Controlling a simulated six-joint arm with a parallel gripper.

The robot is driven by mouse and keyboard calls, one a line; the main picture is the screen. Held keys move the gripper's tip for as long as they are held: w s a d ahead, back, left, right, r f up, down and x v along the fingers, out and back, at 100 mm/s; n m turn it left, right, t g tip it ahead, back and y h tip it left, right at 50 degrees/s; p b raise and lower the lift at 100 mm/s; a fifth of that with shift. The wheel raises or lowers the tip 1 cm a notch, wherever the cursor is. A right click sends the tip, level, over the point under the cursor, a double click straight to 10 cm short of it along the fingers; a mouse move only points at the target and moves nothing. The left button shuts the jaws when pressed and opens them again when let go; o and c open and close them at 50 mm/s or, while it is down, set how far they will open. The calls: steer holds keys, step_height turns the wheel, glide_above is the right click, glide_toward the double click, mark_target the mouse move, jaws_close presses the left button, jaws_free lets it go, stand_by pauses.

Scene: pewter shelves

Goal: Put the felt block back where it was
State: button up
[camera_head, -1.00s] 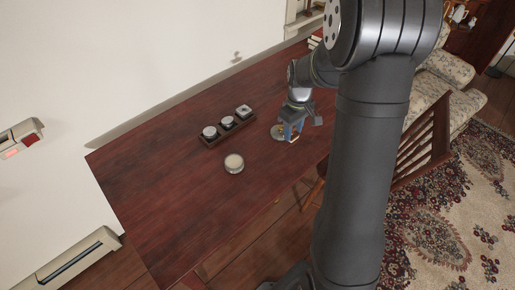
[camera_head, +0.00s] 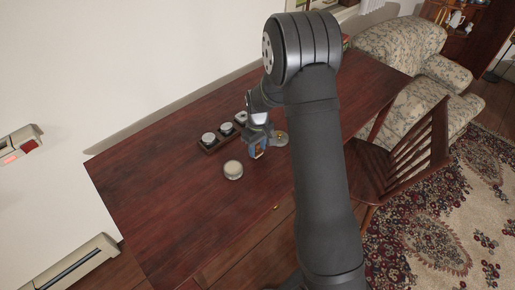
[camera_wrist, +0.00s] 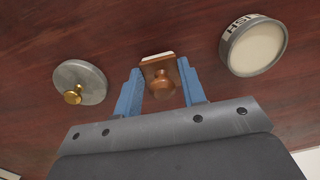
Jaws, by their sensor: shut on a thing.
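The felt block (camera_wrist: 152,68), a brown wooden block with a round knob and a pale felt edge, is between the blue fingers of my gripper (camera_wrist: 161,74) in the wrist view. My gripper is shut on it. In the head view my gripper (camera_head: 258,152) is over the table, between a round cream-topped tin (camera_head: 233,170) and a grey disc with a brass knob (camera_head: 280,139). I cannot tell whether the block touches the table.
A dark tray (camera_head: 208,149) with round pieces stands behind my gripper, partly hidden by it. In the wrist view the grey disc (camera_wrist: 80,82) is left of the block and the lettered tin (camera_wrist: 253,47) is right. The table's left part is bare. A chair (camera_head: 385,170) stands at right.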

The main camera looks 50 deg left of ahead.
steer(key=shift+f, duration=0.3)
steer(key=shift+f, duration=0.2)
steer(key=o, duration=1)
steer(key=shift+r, duration=0.1)
steer(key=r, duration=1.2)
steer(key=shift+w+r, duration=0.1)
steer(key=shift+w, duration=0.1)
